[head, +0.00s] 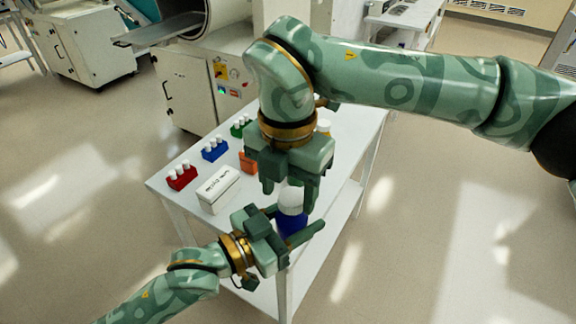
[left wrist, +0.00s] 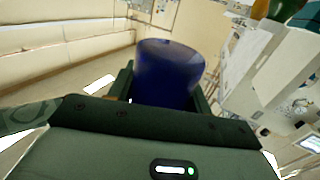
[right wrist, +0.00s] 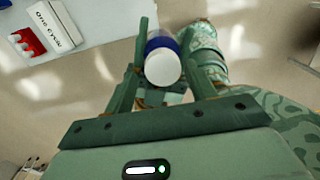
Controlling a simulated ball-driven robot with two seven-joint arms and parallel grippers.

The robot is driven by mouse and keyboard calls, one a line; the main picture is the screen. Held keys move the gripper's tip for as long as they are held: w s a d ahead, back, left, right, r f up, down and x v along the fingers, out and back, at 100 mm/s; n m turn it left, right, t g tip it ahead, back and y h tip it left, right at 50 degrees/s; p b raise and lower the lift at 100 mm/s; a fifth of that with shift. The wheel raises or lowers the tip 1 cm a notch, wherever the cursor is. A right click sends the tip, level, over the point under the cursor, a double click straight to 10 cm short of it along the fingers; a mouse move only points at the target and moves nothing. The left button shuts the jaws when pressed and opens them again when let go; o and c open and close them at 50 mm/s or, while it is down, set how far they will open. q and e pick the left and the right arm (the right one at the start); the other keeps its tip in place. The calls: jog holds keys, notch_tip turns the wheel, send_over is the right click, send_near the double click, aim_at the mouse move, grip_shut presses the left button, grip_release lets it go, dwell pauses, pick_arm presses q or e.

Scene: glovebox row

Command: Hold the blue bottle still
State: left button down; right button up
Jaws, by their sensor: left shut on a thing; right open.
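The blue bottle (head: 291,223) with a white cap (head: 291,197) is upright near the front corner of the white table. My left gripper (head: 298,226) is shut on the bottle's body from the left. In the left wrist view the blue body (left wrist: 167,73) stands between its fingers. My right gripper (head: 288,199) is above, pointing down and open, with its fingers on either side of the cap. In the right wrist view the white cap (right wrist: 163,67) lies between the open fingers; I see no clear contact. The bottle's lower part is partly hidden.
On the table (head: 179,212) stand a white labelled box (head: 218,190), a red rack (head: 182,179), a blue rack (head: 214,151), a green rack (head: 240,128) and an orange block (head: 248,162). A large white machine (head: 200,80) stands behind. The floor at right is clear.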

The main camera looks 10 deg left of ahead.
jog(key=shift+f, duration=0.4)
jog(key=c, duration=1)
jog(key=n, duration=0.4)
jog(key=shift+r, duration=0.1)
jog(key=n, duration=0.6)
jog(key=shift+d, duration=0.15)
jog(key=n, duration=0.6)
jog(key=shift+d+n, duration=0.1)
jog(key=shift+n, duration=0.3)
jog(key=n, duration=0.7)
jog(key=shift+w, duration=0.15)
jog(key=shift+r, duration=0.25)
